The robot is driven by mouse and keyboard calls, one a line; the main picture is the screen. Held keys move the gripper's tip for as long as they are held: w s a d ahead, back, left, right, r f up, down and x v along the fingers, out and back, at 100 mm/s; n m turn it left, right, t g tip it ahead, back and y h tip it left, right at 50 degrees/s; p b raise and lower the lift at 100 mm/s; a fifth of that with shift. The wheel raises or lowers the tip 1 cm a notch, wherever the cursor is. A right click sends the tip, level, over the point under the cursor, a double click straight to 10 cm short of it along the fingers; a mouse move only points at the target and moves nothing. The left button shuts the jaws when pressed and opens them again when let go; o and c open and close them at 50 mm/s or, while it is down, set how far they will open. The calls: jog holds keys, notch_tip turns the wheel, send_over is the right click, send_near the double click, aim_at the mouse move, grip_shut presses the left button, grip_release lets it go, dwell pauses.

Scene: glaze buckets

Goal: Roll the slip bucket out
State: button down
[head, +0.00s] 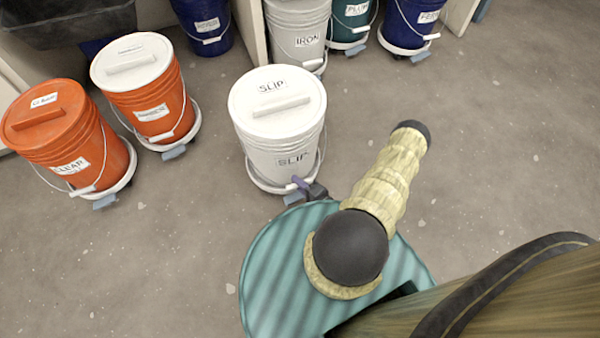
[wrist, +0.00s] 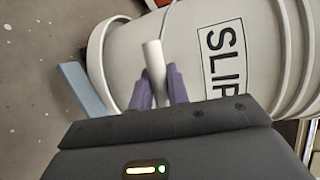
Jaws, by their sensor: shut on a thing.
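The slip bucket (head: 278,148) is white with a white lid, labelled SLIP on lid and side. It stands upright on a white round dolly (head: 255,182) on the open floor, in the middle of the head view. My gripper (head: 300,183) is low at the bucket's near side. In the wrist view the bucket wall (wrist: 190,55) fills much of the picture. There the purple fingers of my gripper (wrist: 157,88) are shut on the white grip of the bucket's handle (wrist: 154,65). A blue-grey tab (wrist: 85,88) sticks out from the dolly.
Two orange buckets on dollies, one with an orange lid (head: 68,135) and one with a white lid (head: 145,85), stand to the left. The iron bucket (head: 298,35) and several others stand at the back by pale partitions (head: 250,30). Floor to the right is clear.

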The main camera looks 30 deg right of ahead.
jog(key=shift+s+d, duration=0.15)
jog(key=shift+s, duration=0.35)
jog(key=c, duration=1.3)
grip_release()
jog(key=shift+c, duration=0.2)
